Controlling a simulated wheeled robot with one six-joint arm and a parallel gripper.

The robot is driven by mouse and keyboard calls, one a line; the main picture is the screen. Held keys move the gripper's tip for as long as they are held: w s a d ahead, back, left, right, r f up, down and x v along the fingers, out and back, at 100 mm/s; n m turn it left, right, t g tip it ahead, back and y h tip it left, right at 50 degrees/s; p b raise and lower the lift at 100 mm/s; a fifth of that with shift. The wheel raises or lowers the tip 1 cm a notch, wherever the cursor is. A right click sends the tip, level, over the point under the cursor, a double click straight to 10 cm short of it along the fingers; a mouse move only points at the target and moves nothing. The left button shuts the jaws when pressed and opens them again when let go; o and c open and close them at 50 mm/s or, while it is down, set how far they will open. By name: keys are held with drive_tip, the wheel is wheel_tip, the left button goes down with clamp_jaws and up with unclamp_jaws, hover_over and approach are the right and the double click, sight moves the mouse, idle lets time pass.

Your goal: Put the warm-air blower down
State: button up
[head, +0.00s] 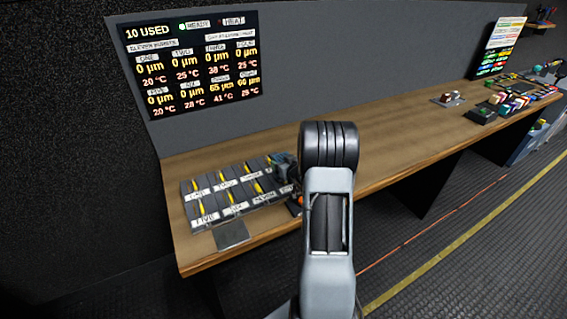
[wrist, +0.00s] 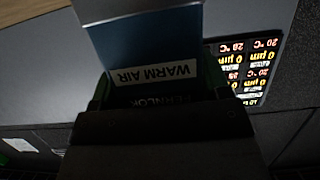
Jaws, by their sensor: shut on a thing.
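The warm-air blower (wrist: 143,45) fills the top middle of the wrist view. It is a blue body with a white label reading WARM AIR, upside down in this view. My gripper (wrist: 158,84) is shut on it, with dark green and black parts on either side. In the head view a dark grey-blue shape (head: 284,168), at the right end of the labelled slots, seems to be the blower or my gripper. My own arm partly hides that area. I cannot tell whether the blower touches the bench.
The wooden bench (head: 400,128) carries a block of labelled slots (head: 205,212) with yellow pieces, and a dark flat pad (head: 231,235) at its front edge. A display (head: 195,65) stands behind. The bench middle is clear; small coloured items (head: 505,105) lie far right.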

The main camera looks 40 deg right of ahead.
drive_tip(key=shift+s+a+f+b, duration=0.2)
drive_tip(key=shift+s+f+b, duration=0.1)
drive_tip(key=shift+f+b, duration=0.4)
drive_tip(key=o, duration=1.3)
drive_tip(key=shift+f, duration=0.15)
drive_tip(key=shift+c, duration=0.2)
drive_tip(key=shift+r+p, duration=0.5)
drive_tip(key=shift+p, duration=0.05)
drive_tip(key=shift+s+d+r, duration=0.1)
drive_tip(key=shift+r, duration=0.05)
drive_tip(key=r+v, duration=0.1)
drive_tip(key=v, duration=1)
drive_tip(key=a+r+g+h, duration=0.2)
drive_tip(key=a+r+g, duration=0.2)
drive_tip(key=a+r, duration=0.3)
drive_tip(key=s+a+g+y, duration=0.2)
drive_tip(key=s+a+g, duration=0.1)
drive_tip(key=s+a, duration=0.4)
drive_tip(key=s+a+r+n+g+y, duration=0.1)
drive_tip(key=s+a+g+y, duration=0.1)
drive_tip(key=s+a, duration=0.5)
drive_tip(key=a+g+b, duration=0.1)
drive_tip(key=a, duration=0.3)
drive_tip(key=shift+r+n, duration=0.2)
drive_tip(key=shift+n, duration=0.1)
